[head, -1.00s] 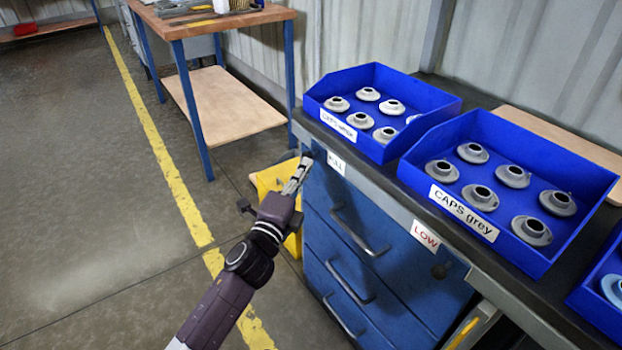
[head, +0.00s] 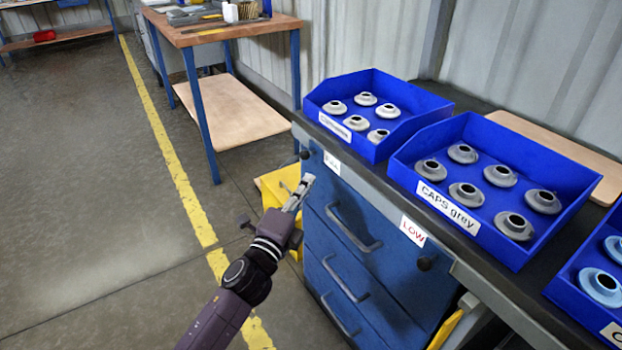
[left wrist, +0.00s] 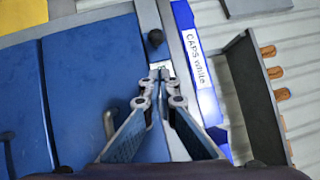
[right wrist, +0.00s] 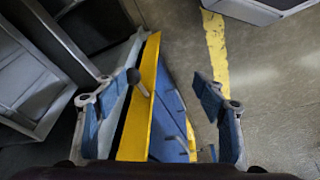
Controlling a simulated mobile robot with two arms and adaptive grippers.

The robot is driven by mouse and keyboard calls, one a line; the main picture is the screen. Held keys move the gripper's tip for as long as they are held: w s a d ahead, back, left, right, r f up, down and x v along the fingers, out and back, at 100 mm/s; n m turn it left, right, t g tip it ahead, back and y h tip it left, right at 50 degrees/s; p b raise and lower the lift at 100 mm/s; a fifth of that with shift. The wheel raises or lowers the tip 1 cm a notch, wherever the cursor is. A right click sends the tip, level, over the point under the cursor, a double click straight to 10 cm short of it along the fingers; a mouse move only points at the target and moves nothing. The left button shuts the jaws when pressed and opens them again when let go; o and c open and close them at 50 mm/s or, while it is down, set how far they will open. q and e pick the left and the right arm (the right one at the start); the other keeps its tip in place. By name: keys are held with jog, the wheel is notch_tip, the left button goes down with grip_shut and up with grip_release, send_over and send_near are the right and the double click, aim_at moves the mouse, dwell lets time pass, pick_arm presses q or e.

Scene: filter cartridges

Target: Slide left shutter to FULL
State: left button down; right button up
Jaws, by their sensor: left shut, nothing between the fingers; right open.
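The blue cabinet front (head: 340,225) has a FULL label (head: 332,163) at its upper left and a LOW label (head: 413,231) at its right. A dark knob (head: 304,155) sits beside FULL; a second knob (head: 425,263) sits below LOW. I cannot tell the shutter's edges. My left gripper (head: 306,182) is shut and empty, just below and apart from the FULL knob. In the left wrist view, that knob (left wrist: 155,38) stands beyond the fingertips.
Blue bins of caps, including a grey-caps bin (head: 450,205), stand on the dark countertop (head: 500,285). Drawer handles (head: 352,230) protrude below the labels. A yellow object (head: 272,190) stands left of the cabinet. A wooden table (head: 220,30) stands behind; the floor at left is clear.

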pick_arm(q)
jog(key=v, duration=0.8)
jog(key=shift+w+a, duration=0.15)
jog(key=shift+a, duration=0.1)
pick_arm(e)
jog(key=x, duration=0.3)
jog(key=shift+w+a+r, duration=0.15)
jog(key=shift+w, duration=0.15)
pick_arm(q)
jog(key=shift+f, duration=0.2)
pick_arm(e)
jog(key=shift+s, duration=0.15)
jog(key=shift+s, duration=0.1)
